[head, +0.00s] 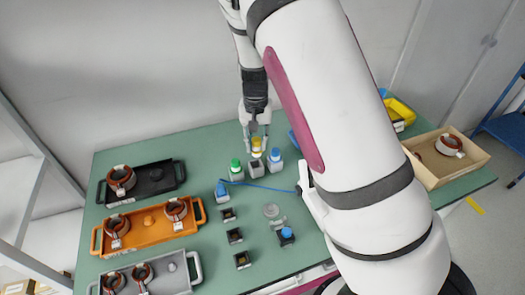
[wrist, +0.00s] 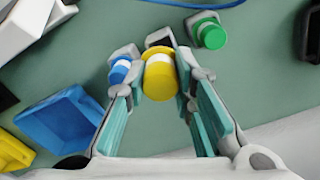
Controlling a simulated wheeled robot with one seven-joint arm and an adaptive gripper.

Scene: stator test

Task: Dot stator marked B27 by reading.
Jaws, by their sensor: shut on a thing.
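My gripper (head: 257,138) is shut on a yellow-capped dauber (wrist: 160,78) with a white band, upright over a grey square pot (head: 255,169). I cannot tell whether the dauber is clear of the pot. A green-capped bottle (head: 236,170) and a blue-capped bottle (head: 274,160) stand on either side. Copper-and-dark stators with white tags sit in the black tray (head: 156,191), the orange tray (head: 150,242) and the grey tray (head: 192,262). One stator (head: 449,145) lies in a wooden box (head: 463,172). The tag markings are too small to read.
Another blue-topped piece (head: 222,192) has a blue cable running right. Several small dark sockets (head: 235,236) and a small device with a blue knob (head: 286,236) are at the front middle. A yellow bin (head: 400,109) stands at the back right. My arm hides part of the table.

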